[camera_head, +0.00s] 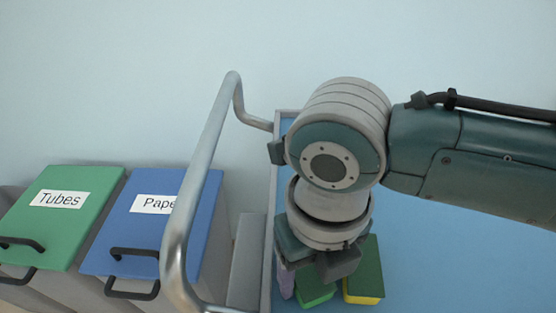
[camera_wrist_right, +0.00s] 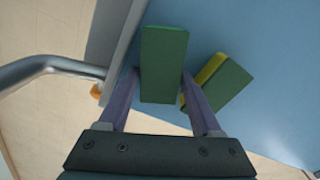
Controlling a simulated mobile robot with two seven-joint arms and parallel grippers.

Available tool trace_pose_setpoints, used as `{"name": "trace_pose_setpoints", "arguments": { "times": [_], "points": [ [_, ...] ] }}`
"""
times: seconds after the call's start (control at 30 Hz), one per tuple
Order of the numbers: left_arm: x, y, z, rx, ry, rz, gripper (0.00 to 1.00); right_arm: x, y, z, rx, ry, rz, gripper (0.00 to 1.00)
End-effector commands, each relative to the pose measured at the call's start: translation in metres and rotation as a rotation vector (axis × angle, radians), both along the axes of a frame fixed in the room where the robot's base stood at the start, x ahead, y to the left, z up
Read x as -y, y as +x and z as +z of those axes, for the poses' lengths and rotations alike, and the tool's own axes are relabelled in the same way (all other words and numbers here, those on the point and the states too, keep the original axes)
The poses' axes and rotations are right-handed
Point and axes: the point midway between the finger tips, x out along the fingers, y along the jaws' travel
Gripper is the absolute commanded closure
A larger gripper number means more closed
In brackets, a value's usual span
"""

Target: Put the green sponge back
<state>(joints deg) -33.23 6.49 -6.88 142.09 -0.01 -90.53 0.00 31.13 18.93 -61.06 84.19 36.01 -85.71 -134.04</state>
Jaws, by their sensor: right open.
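The green sponge (camera_head: 318,297), a block with a dark green top and bright green side, lies on the blue trolley top (camera_head: 440,265) near its left edge. My right gripper (camera_head: 310,284) points down over it. In the right wrist view the gripper (camera_wrist_right: 160,76) is open, with its purple fingertips on either side of the green sponge (camera_wrist_right: 164,62). Whether the fingers touch it I cannot tell. In the head view the hand hides part of the sponge and the far finger. My left gripper is not in view.
A yellow sponge with a green top (camera_head: 365,272) lies close beside the right fingertip. A metal rail (camera_head: 205,165) runs along the trolley's left side. Beyond it stand a green-lidded "Tubes" bin (camera_head: 65,235) and a blue-lidded "Paper" bin (camera_head: 150,235). The trolley's right side is clear.

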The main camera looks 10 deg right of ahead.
Motion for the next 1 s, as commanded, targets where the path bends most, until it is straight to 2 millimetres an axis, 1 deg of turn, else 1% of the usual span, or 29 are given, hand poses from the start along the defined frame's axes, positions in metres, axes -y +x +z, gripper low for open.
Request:
{"name": "trace_pose_setpoints", "arguments": {
  "times": [0.07, 0.17, 0.27, 0.5, 0.63, 0.7, 0.8, 0.93, 1.0],
  "points": [
    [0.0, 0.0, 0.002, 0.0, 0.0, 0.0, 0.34, 0.0, 0.0, 0.002, 0.0, 0.0, 0.0, 0.34],
    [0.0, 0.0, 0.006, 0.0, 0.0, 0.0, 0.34, 0.0, 0.001, 0.012, 0.001, 0.0, 0.0, 0.34],
    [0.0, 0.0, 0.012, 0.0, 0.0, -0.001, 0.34, 0.0, 0.001, 0.031, 0.003, 0.001, 0.0, 0.34],
    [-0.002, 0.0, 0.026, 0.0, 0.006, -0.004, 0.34, 0.0, 0.001, 0.086, 0.004, 0.002, 0.001, 0.34],
    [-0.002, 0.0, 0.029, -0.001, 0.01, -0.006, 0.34, 0.0, 0.001, 0.108, 0.002, 0.001, 0.0, 0.34],
    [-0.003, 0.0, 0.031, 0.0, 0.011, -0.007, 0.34, 0.0, 0.001, 0.115, 0.001, 0.0, -0.001, 0.34],
    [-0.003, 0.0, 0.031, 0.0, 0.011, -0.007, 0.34, 0.0, 0.0, 0.122, 0.0, 0.001, -0.001, 0.34],
    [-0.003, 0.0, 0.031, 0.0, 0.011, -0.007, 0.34, -0.001, -0.001, 0.123, -0.001, 0.004, -0.009, 0.34],
    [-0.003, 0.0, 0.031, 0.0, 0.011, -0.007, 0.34, -0.006, -0.004, 0.121, 0.001, 0.026, -0.059, 0.34]
  ]
}}
